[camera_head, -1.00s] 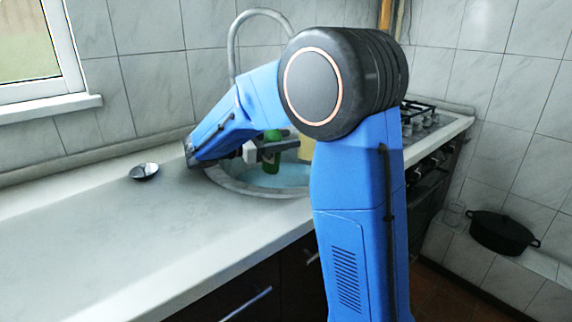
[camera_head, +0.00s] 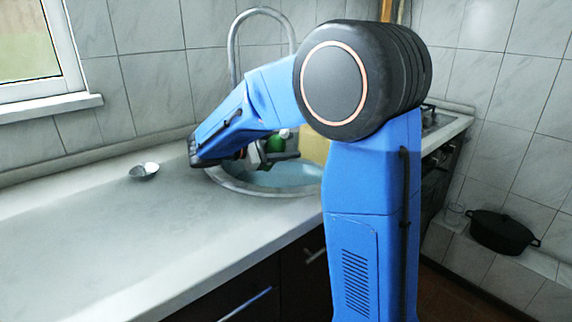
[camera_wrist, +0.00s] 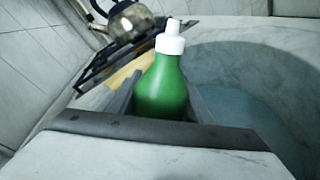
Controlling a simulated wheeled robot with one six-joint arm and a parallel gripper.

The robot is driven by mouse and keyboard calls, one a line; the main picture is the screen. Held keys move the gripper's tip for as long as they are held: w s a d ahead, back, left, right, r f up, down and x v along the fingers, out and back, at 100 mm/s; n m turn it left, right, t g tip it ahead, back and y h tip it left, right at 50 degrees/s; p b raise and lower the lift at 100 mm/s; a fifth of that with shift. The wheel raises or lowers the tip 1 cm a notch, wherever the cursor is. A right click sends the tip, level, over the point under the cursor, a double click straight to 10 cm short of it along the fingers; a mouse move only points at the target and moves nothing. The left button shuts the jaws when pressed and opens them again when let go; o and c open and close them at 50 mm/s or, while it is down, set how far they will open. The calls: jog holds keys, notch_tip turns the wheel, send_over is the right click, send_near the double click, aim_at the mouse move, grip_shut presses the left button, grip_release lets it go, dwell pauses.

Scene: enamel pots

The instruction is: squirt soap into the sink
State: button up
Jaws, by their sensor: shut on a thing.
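A green soap bottle (camera_wrist: 161,90) with a white pump cap stands between the fingers of my gripper (camera_wrist: 162,100) in the wrist view. My gripper is shut on it, and the fingers hide its lower part. The sink also shows at the right of the wrist view (camera_wrist: 225,60). My arm covers part of the sink's right side.
A tall curved faucet (camera_head: 232,50) rises behind the sink. A small metal bowl (camera_head: 144,170) sits on the counter (camera_head: 130,235) to the left. A kettle (camera_wrist: 130,20) stands on the stove. A yellowish board (camera_head: 314,149) is behind the sink. A black pot (camera_head: 502,232) is far right.

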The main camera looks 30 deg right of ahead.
jog(key=shift+w+a+f+m+t, duration=0.15)
jog(key=shift+w+f+m, duration=0.15)
jog(key=shift+m, duration=0.2)
jog(key=shift+w+f+m+t, duration=0.15)
jog(key=shift+w+f+m, duration=0.1)
jog(key=shift+m, duration=0.25)
jog(key=shift+y, duration=0.3)
jog(key=shift+w+a+f+m+t+y+p, duration=0.15)
jog(key=shift+w+f+m+t+p, duration=0.25)
jog(key=shift+m, duration=0.45)
jog(key=shift+w+a+f+m+t+y+p, duration=0.1)
jog(key=shift+w+f+m+t+y+p, duration=0.1)
jog(key=shift+w+m+t+p, duration=0.45)
dwell(5.2)
